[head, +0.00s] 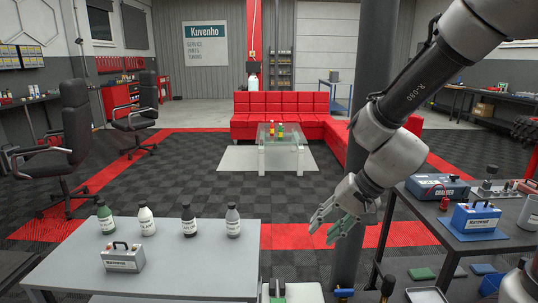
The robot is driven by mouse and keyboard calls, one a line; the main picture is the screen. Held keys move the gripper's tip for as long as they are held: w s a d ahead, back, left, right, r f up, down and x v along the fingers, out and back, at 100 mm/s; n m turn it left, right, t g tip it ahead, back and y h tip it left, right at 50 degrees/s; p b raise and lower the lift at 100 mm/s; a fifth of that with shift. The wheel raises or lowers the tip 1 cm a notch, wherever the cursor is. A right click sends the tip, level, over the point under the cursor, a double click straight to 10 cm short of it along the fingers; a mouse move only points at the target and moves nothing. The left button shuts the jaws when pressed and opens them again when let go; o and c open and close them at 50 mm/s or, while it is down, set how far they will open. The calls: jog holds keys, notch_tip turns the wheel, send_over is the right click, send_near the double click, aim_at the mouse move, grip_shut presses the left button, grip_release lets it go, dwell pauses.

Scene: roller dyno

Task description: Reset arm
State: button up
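My arm comes in from the upper right and folds down past a dark pillar. My gripper (325,228) hangs in front of the pillar, between the grey table (180,262) at the left and the dark workbench (398,190) at the right. Its fingers point down and left, look spread apart and have nothing visible between them. It touches no object that I can see.
Several bottles, one of them green (105,217), and a grey box with a handle (122,257) stand on the grey table. A blue box (475,217) is on the workbench. A glass table (281,147) and red sofa (280,103) are farther back. Black chairs stand left.

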jog(key=s+d+r+n+h, duration=0.1)
jog(key=s+d+r+h, duration=0.1)
jog(key=s+d+r, duration=0.2)
jog(key=s+d+r+n+t+h, duration=0.1)
jog(key=s+d+r, duration=0.3)
jog(key=d, duration=0.7)
jog(key=s+d+r+n+t+h, duration=0.1)
jog(key=s+d+r+h, duration=0.2)
jog(key=d, duration=0.4)
jog(key=shift+s+d+r, duration=0.35)
jog(key=shift+s+r, duration=0.25)
jog(key=shift+s, duration=0.6)
